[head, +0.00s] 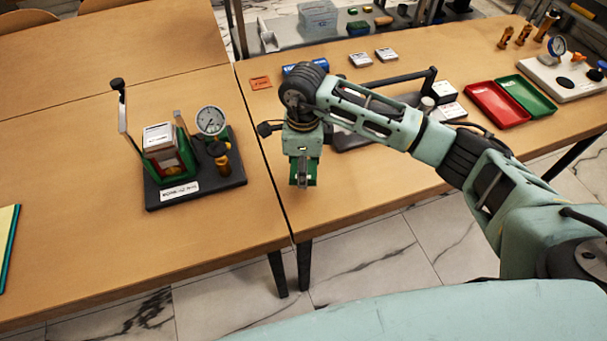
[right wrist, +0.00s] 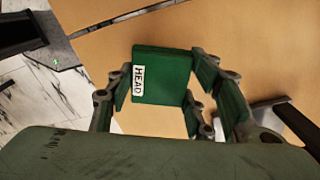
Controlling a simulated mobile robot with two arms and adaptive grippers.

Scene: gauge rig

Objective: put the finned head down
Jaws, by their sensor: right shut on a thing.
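The finned head is a green block with a white "HEAD" label (right wrist: 160,75) in the right wrist view. My right gripper (head: 302,176) is shut on it, with fingers on both sides. In the head view only a green part of the block (head: 312,172) shows, the rest hidden by the gripper. The gripper points down over the right table near the seam between the tables; I cannot tell whether the block touches the wood. Its fins cannot be made out. My left gripper is not in view.
A black-based rig (head: 215,188) with a pressure gauge (head: 211,121) stands on the left table. A red tray (head: 497,104) and a green tray (head: 528,95) lie at the right. Dark equipment stands behind my gripper. The wood around the gripper is mostly clear; the front edge is close.

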